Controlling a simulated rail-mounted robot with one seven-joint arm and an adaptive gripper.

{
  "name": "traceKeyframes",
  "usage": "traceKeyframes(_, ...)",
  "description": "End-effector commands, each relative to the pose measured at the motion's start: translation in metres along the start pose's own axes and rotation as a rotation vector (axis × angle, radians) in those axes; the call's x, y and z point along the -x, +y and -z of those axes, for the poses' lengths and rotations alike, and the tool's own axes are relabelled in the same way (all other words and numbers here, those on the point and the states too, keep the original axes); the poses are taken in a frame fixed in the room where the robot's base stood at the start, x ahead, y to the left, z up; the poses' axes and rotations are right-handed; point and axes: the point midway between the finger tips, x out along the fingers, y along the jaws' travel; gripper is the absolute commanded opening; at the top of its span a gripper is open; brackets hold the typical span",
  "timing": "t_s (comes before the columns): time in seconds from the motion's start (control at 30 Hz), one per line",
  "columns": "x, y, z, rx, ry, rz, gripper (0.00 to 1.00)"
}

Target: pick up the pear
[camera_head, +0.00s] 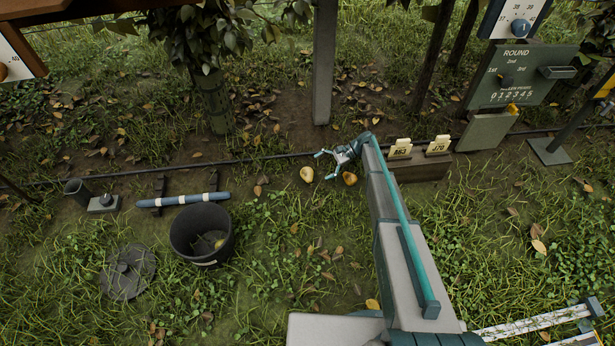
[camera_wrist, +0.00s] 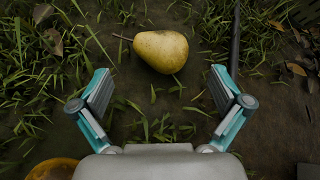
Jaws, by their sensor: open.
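A yellow pear (camera_wrist: 162,52) with a thin brown stem pointing left lies on the ground in the wrist view, just ahead of my gripper (camera_wrist: 160,92). The fingers are wide apart with nothing between them, and the pear is beyond their tips. In the head view the pear (camera_head: 306,174) lies just left of my open gripper (camera_head: 324,166). A darker orange-yellow object (camera_head: 349,178) lies beneath the gripper's right side. An orange edge (camera_wrist: 52,169) shows at the lower left of the wrist view, mostly cut off.
A thin dark pipe (camera_wrist: 235,38) runs right of the pear. A black bucket (camera_head: 201,234) with something greenish inside stands at the left, beside a round dark lid (camera_head: 128,271). A box with yellow tags (camera_head: 418,168) stands right of the arm. Grass and leaves surround the pear.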

Motion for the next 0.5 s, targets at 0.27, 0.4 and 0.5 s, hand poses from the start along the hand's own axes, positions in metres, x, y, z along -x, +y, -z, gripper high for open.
traceKeyframes(0.27,-0.021,0.002,0.002,0.001,-0.001,0.000,1.00)
traceKeyframes(0.4,-0.041,0.002,0.002,0.002,-0.001,0.000,1.00)
traceKeyframes(0.5,-0.051,0.001,0.001,0.001,0.000,0.000,1.00)
